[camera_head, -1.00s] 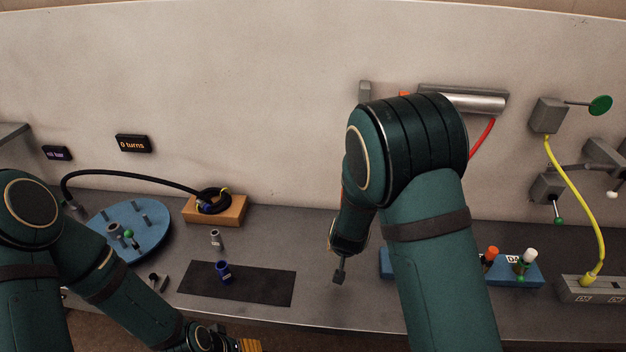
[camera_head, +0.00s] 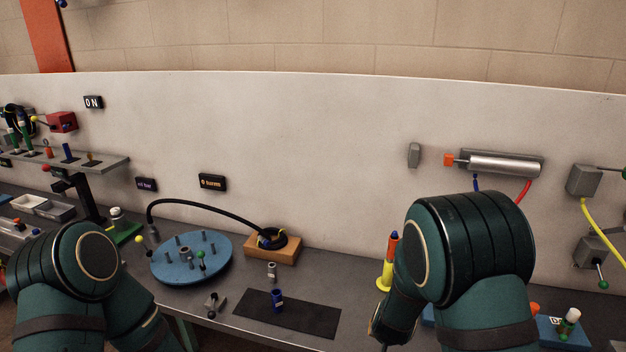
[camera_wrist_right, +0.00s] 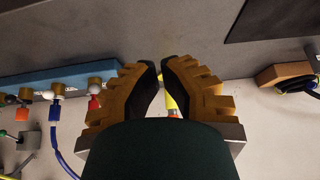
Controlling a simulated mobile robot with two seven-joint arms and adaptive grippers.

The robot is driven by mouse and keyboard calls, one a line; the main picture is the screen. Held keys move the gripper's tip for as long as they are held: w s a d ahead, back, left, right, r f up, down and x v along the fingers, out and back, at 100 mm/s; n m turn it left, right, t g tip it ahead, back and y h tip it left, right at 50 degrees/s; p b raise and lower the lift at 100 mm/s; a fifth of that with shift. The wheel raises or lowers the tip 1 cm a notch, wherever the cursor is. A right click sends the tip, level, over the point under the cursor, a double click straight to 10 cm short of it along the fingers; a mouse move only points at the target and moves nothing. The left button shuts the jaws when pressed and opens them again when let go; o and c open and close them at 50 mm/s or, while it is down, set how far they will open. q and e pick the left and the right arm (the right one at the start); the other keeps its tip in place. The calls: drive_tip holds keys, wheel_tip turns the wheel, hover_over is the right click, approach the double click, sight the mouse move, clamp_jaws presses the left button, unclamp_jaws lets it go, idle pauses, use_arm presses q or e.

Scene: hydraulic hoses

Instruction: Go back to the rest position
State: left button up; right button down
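My right gripper (camera_wrist_right: 160,66) shows in the right wrist view with orange ridged fingers and dark pads. The fingertips are close together with a narrow gap, and I see nothing held between them. How far they are open is unclear. My left arm (camera_head: 75,270) is folded at the lower left in the head view. Its gripper is out of frame.
A blue round plate (camera_head: 168,266) with pegs, a wooden block (camera_head: 272,253) with a black hose and a dark mat (camera_head: 316,320) lie on the bench. A yellow cone (camera_head: 385,275) is behind my right arm.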

use_arm(q)
wheel_tip(320, 180, down, 8)
drive_tip(key=b, duration=0.7)
drive_tip(key=shift+s+d+f, duration=0.15)
drive_tip(key=shift+s+d, duration=0.05)
drive_tip(key=shift+s, duration=0.05)
use_arm(e)
drive_tip(key=s+a+f+g+y, duration=0.2)
drive_tip(key=s+a+f, duration=0.1)
drive_tip(key=s+f, duration=0.5)
drive_tip(key=s+a+f+n+g+y, duration=0.1)
drive_tip(key=s+a+f+g+y, duration=0.1)
drive_tip(key=s+f, duration=0.7)
drive_tip(key=s+a+y, duration=0.1)
drive_tip(key=s+a, duration=0.1)
drive_tip(key=s, duration=0.1)
drive_tip(key=shift+s+a+f+y, duration=0.2)
drive_tip(key=shift+a+f+y, duration=0.05)
drive_tip(key=shift+y, duration=0.05)
